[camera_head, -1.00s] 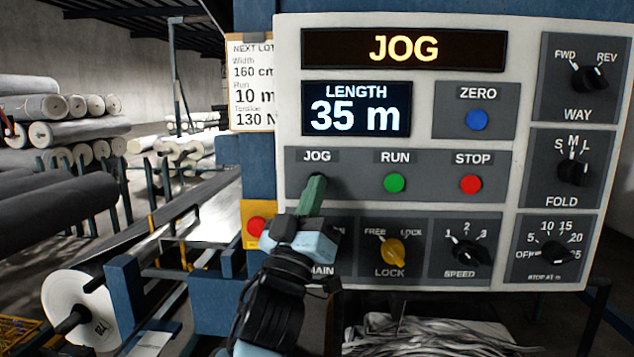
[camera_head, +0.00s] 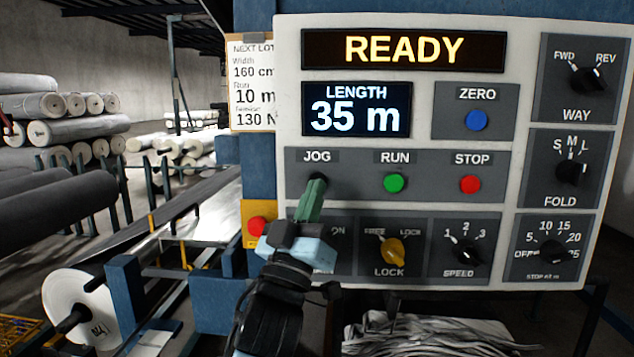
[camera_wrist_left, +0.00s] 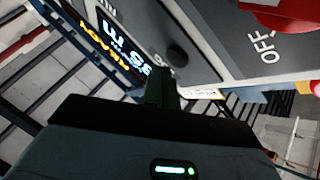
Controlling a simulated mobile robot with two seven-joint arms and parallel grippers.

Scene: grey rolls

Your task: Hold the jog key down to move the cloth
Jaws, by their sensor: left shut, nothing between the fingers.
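The grey control panel (camera_head: 520,60) fills the right of the head view. Its status display (camera_head: 404,48) reads READY and its length display (camera_head: 356,108) reads 35 m. My left gripper (camera_head: 314,186) is shut and empty, with its green fingertips just in front of the dark jog key under the JOG label (camera_head: 317,156). In the left wrist view the black jog key (camera_wrist_left: 177,54) stands just beyond the fingertips (camera_wrist_left: 161,78), apparently a little apart from them. The cloth (camera_head: 190,222) seems to be the pale sheet on the machine bed. My right gripper is not in view.
The green RUN button (camera_head: 395,183) and red STOP button (camera_head: 470,184) sit right of the jog key. A red button on a yellow plate (camera_head: 257,227), a yellow lock knob (camera_head: 390,250) and black knobs are close by. A roll (camera_head: 75,308) lies low left.

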